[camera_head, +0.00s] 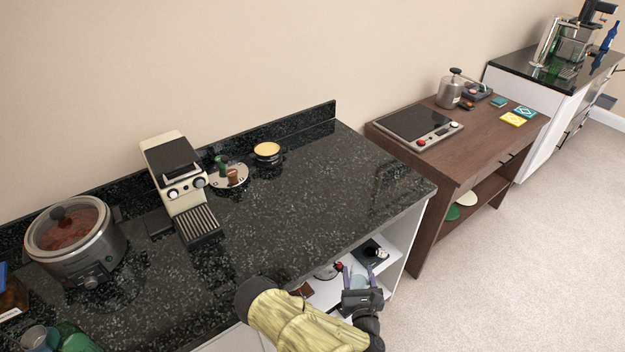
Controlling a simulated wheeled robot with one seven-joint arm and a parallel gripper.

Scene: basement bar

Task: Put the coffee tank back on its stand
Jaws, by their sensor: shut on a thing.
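My gripper (352,277) reaches in front of the open white shelf under the black counter, at the bottom of the view. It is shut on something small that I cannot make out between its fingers. Just beyond the fingers, a dark square item with a round black-and-white part (372,252) shows on the shelf. I cannot tell whether the gripper touches it. A beige and black coffee machine (172,168) stands on the counter, with a ribbed tray in front. I cannot clearly identify the coffee tank or its stand.
The black counter (310,205) is clear at centre and right.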

